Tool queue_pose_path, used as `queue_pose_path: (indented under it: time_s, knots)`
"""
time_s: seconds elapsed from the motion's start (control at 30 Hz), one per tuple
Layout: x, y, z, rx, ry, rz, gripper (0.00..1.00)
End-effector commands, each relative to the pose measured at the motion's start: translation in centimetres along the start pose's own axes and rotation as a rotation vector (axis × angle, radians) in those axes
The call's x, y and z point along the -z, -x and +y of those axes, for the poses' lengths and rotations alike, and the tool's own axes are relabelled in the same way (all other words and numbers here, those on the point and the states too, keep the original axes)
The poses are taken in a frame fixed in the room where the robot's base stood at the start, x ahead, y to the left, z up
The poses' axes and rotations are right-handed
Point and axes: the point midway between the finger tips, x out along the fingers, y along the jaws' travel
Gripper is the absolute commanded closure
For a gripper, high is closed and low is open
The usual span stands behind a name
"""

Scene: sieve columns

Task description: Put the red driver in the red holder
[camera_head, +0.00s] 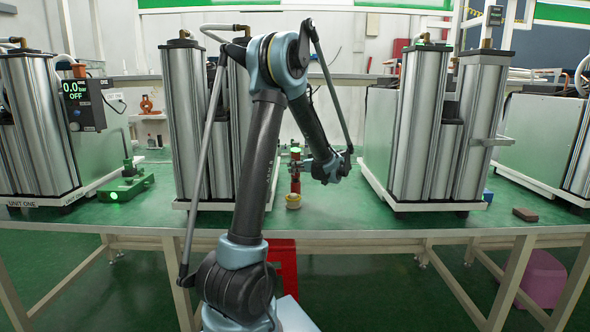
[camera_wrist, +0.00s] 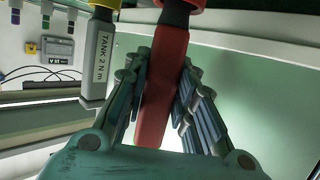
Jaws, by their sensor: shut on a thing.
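The red driver (camera_wrist: 163,95) stands between the fingers of my gripper (camera_wrist: 160,105) in the wrist view. The fingers press on it from both sides, and its dark shaft runs to a yellow part at the top edge. In the head view my gripper (camera_head: 306,172) points left from the wrist. The upright red driver (camera_head: 295,185) shows there, with a green light above it and a yellow ring-shaped piece (camera_head: 293,201) at its foot on the green table. I cannot make out a red holder for certain in either view.
A grey body labelled "TANK 2 N m" (camera_wrist: 97,62) is close left of the driver. Silver column units (camera_head: 205,130) and (camera_head: 430,140) flank my gripper. A green stand (camera_head: 128,186) is at left. A brown block (camera_head: 525,214) lies at right. The table's front middle is bare.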

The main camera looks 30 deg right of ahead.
Motion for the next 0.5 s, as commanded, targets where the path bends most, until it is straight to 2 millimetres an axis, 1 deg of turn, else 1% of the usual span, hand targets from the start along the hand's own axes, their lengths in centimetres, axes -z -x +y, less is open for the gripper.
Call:
queue_pose_path:
  time_s: [0.07,0.1,0.17,0.2,0.5]
  knots:
    - [-0.12,-0.07,-0.01,0.0,0.0,0.0,1.0]
    - [-0.15,-0.1,-0.01,0.001,0.0,0.0,0.71]
    - [-0.13,-0.11,-0.03,0.001,0.0,0.0,0.57]
    - [-0.13,-0.12,-0.05,0.001,0.0,0.0,0.56]
    - [-0.05,-0.14,-0.11,0.002,0.001,0.0,0.56]
